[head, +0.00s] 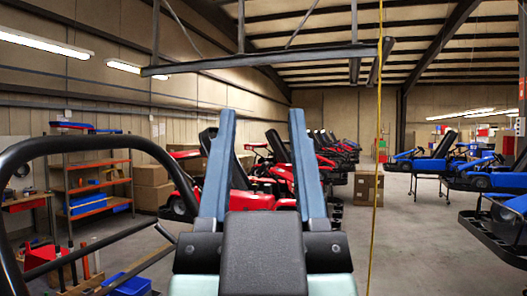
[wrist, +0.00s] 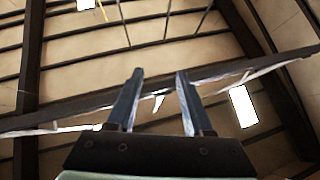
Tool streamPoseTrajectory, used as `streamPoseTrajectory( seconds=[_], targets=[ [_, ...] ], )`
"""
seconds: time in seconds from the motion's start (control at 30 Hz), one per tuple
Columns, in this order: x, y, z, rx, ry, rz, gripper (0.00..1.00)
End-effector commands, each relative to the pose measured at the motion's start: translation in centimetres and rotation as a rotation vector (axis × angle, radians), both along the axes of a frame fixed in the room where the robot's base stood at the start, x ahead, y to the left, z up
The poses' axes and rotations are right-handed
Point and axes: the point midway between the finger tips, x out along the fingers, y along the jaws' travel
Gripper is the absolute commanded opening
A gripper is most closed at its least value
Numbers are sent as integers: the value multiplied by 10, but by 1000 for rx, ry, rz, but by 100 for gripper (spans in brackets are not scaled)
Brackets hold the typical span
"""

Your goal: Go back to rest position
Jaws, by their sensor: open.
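My gripper (head: 262,122) stands upright in the middle of the head view, with its two blue fingers apart and nothing between them. In the wrist view my gripper (wrist: 159,77) points up at the ceiling, open and empty. No object touches the fingers in either view.
Red karts (head: 240,182) stand in a row behind my gripper. Blue karts (head: 432,165) sit on stands at right. A shelf rack (head: 93,189) and cardboard boxes (head: 152,187) are at left. A yellow cable (head: 377,110) hangs right of my gripper.

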Motion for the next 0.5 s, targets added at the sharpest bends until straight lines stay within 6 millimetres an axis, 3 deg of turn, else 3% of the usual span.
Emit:
streamPoseTrajectory(
  seconds=[0.1,0.43,0.5],
  targets=[
    [-14,0,10,-1,-52,-5,51],
    [-13,-1,10,-1,-51,-4,51],
    [-13,-1,2,-1,-50,-4,51]
  ],
)
